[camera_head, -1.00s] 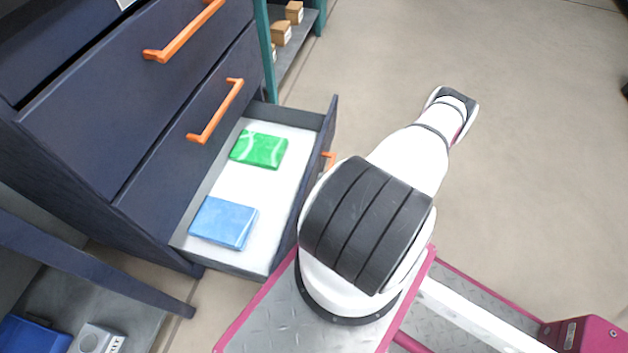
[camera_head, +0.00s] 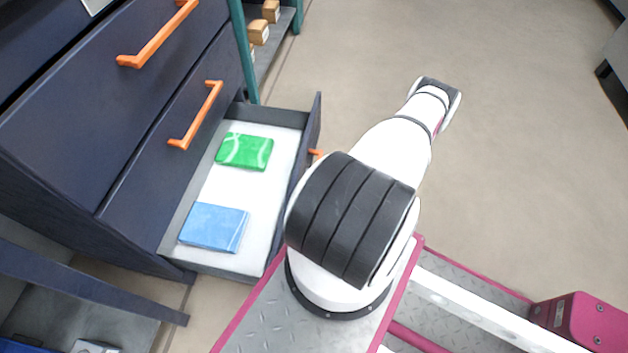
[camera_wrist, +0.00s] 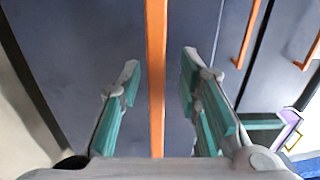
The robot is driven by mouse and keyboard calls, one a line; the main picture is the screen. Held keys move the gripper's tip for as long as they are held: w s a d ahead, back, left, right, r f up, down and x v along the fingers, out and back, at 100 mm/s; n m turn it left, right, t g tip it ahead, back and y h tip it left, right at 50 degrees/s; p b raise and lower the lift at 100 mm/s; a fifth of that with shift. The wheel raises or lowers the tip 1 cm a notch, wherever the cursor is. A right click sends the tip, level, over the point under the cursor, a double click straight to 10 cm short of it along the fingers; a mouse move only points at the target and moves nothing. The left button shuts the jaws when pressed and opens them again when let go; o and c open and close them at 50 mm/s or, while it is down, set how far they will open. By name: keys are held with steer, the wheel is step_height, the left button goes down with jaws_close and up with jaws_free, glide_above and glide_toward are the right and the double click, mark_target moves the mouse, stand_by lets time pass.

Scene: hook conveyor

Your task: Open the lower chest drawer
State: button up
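The lower chest drawer (camera_head: 310,125) is pulled out from the dark blue chest (camera_head: 75,125) in the head view. A green packet (camera_head: 244,152) and a blue packet (camera_head: 214,227) lie on its white floor. A bit of its orange handle (camera_head: 316,153) shows beside my arm, which hides the rest. In the wrist view, my gripper (camera_wrist: 160,72) is open, with its teal fingers on either side of an orange handle (camera_wrist: 156,30) against a dark drawer front (camera_wrist: 80,45). Gaps show on both sides of the handle. My gripper is hidden in the head view.
The two drawers above are shut, with orange handles (camera_head: 198,115) and (camera_head: 158,35). A teal-framed shelf (camera_head: 245,60) with small brown boxes stands beyond the chest. A dark table leg or edge (camera_head: 90,283) is at lower left. Open floor (camera_head: 530,150) lies to the right.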

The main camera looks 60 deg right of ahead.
steer(key=o, duration=1.1)
step_height(320, 180, up, 9)
steer(key=shift+w+r, duration=0.1)
steer(key=shift+r, duration=0.45)
steer(key=f, duration=0.1)
steer(key=f+g, duration=0.1)
steer(key=f, duration=0.1)
steer(key=f+g, duration=0.1)
steer(key=shift+s+f+h, duration=0.3)
steer(key=shift+s+f, duration=0.05)
steer(key=shift+f, duration=0.05)
steer(key=shift+f+b+v, duration=0.25)
steer(key=shift+b+v, duration=0.05)
steer(key=shift+v, duration=0.9)
steer(key=shift+f+b+v, duration=0.25)
steer(key=shift+b+v, duration=0.05)
steer(key=shift+v, duration=0.9)
steer(key=c, duration=0.4)
steer(key=shift+s+d, duration=0.15)
steer(key=shift+s, duration=0.25)
steer(key=c, duration=0.6)
steer(key=shift+s+d, duration=0.1)
steer(key=shift+s, duration=0.15)
steer(key=shift+c, duration=0.5)
steer(key=f+b+v, duration=0.1)
steer(key=v, duration=0.9)
steer(key=shift+s+f+b, duration=0.15)
steer(key=shift+f+b, duration=0.15)
steer(key=shift+f, duration=0.25)
